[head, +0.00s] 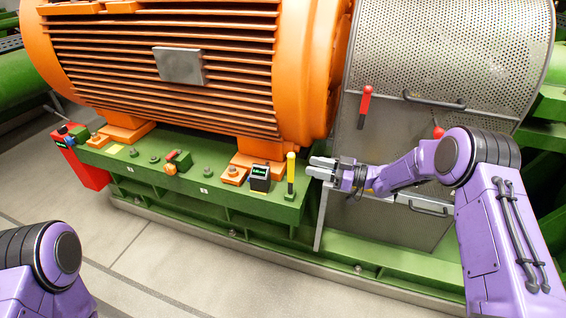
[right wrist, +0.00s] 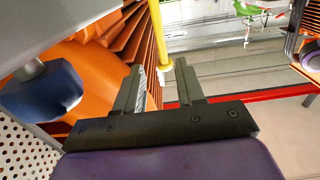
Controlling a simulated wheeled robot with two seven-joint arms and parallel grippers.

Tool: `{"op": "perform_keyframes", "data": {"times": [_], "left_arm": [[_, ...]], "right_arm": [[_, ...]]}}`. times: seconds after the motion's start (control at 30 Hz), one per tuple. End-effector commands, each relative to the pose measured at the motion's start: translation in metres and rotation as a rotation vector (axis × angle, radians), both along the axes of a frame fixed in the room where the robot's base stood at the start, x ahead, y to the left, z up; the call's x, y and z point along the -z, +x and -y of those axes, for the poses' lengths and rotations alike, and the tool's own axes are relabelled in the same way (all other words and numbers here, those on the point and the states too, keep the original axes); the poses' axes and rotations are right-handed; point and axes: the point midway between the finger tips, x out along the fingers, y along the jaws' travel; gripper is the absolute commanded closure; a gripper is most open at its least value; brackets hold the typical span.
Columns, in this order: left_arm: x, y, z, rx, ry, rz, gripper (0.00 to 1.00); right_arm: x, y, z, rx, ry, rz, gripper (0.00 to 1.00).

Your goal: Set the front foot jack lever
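A yellow upright lever (head: 291,172) stands on the green base beside the motor's near right foot (head: 238,173); I take it as the front foot jack lever. My right gripper (head: 310,167) is open and empty just right of the lever, its fingers pointing toward it. In the right wrist view, the yellow lever (right wrist: 158,35) appears beyond the gap between the open fingers (right wrist: 160,68), apart from them as far as I can tell. My left gripper is out of view; only part of my left arm shows at bottom left.
A small black display box (head: 260,178) stands left of the lever. The orange motor (head: 180,70) rises behind. A perforated guard (head: 440,50) with a red lever (head: 364,107) and handles stands at right. The floor (head: 150,250) in front is clear.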

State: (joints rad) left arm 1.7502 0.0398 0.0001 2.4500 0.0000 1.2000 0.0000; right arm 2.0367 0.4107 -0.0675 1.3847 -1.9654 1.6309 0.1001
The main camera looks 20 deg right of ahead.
Motion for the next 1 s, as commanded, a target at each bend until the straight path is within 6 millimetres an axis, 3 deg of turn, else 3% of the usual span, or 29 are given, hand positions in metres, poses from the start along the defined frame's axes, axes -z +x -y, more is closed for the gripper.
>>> {"op": "perform_keyframes", "data": {"times": [0.2,0.4,0.77,0.8,0.9,1.0], "left_arm": [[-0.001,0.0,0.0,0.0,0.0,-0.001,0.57],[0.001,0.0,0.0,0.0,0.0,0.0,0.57],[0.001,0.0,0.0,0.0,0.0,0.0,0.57],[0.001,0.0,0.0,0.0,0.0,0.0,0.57],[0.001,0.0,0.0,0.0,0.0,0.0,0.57],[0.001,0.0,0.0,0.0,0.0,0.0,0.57]], "right_arm": [[0.0,0.026,-0.042,-0.005,0.001,-0.001,0.62],[0.001,0.046,-0.072,-0.002,-0.001,-0.002,0.62],[0.0,0.054,-0.082,0.001,0.001,-0.003,0.62],[0.0,0.054,-0.082,0.001,0.001,-0.003,0.65],[0.0,0.054,-0.082,0.001,0.001,-0.003,0.97],[0.0,0.054,-0.082,0.001,0.001,-0.003,1.0]]}}
